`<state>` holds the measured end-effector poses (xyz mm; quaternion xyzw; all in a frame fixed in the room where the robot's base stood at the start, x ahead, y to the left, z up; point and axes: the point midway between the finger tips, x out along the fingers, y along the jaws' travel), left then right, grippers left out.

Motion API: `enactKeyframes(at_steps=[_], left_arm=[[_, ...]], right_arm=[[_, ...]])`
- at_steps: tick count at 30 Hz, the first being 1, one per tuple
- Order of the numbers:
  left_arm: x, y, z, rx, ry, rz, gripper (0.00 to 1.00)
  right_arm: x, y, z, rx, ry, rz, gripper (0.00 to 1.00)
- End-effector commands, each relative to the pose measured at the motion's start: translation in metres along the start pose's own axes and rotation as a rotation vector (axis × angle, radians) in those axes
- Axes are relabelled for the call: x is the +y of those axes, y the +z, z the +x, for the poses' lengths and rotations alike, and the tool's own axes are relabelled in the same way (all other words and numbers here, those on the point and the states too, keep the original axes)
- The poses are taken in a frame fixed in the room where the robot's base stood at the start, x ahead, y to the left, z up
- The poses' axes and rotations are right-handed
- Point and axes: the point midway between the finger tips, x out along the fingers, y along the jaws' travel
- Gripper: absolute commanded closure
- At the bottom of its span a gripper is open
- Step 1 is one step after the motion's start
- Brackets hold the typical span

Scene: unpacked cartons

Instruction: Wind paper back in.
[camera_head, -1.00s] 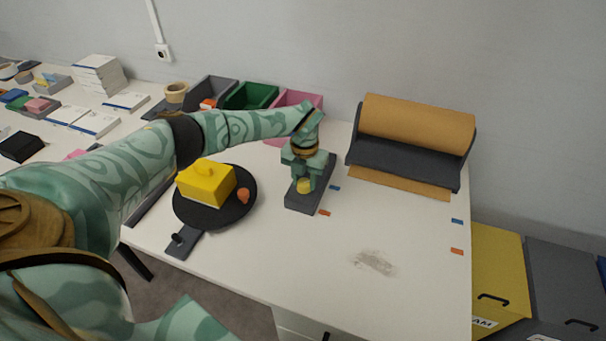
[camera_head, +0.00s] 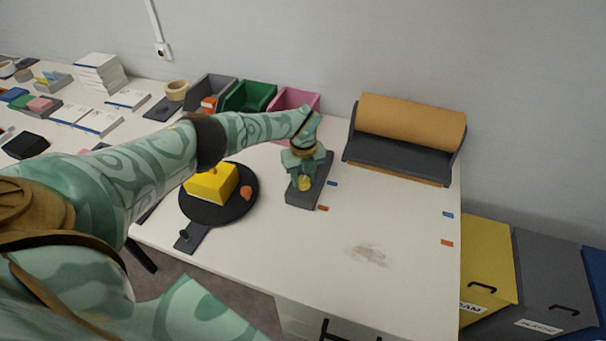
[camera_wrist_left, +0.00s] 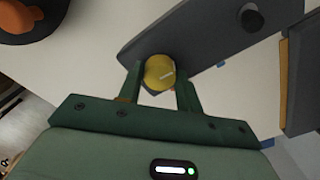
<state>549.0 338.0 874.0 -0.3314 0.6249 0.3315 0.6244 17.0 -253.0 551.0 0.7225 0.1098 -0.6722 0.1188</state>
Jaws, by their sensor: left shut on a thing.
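A brown paper roll (camera_head: 412,122) sits in a dark grey holder (camera_head: 395,155) at the back right of the white table. Only a thin strip of brown paper (camera_head: 436,182) shows below the holder's front edge. In front and to the left lies a long grey base (camera_head: 320,184) with a yellow knob (camera_head: 304,184) near its front end. My left gripper (camera_head: 303,180) reaches down and is shut on this knob. In the left wrist view the two fingers (camera_wrist_left: 160,88) hold the yellow knob (camera_wrist_left: 160,70) from both sides. My right gripper is out of view.
A black turntable (camera_head: 219,212) with a yellow block (camera_head: 211,185) stands left of the base, under my left arm. Grey, green and pink bins (camera_head: 294,101) stand behind. Small blue and orange marks (camera_head: 447,243) lie on the table. The front right is clear except for a smudge (camera_head: 368,255).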

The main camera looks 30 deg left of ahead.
Motion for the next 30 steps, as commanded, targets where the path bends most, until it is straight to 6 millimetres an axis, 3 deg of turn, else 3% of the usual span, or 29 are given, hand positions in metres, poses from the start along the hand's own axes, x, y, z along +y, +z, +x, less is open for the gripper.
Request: enactKeyframes(at_steps=[20, 21, 23, 30], left_arm=[[-0.0009, 0.0016, -0.0018, -0.003, -0.004, -0.063, 0.88], [-0.0010, 0.0015, -0.0018, -0.003, -0.004, -0.063, 0.57], [-0.0008, 0.0014, -0.0017, -0.003, -0.003, -0.063, 0.43], [-0.0004, 0.0006, -0.0009, -0.001, -0.001, -0.061, 0.43]], right_arm=[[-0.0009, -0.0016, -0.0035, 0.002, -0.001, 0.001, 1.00], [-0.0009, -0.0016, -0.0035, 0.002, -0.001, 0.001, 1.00], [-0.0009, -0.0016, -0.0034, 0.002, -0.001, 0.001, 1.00], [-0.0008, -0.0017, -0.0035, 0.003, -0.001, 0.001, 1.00]])
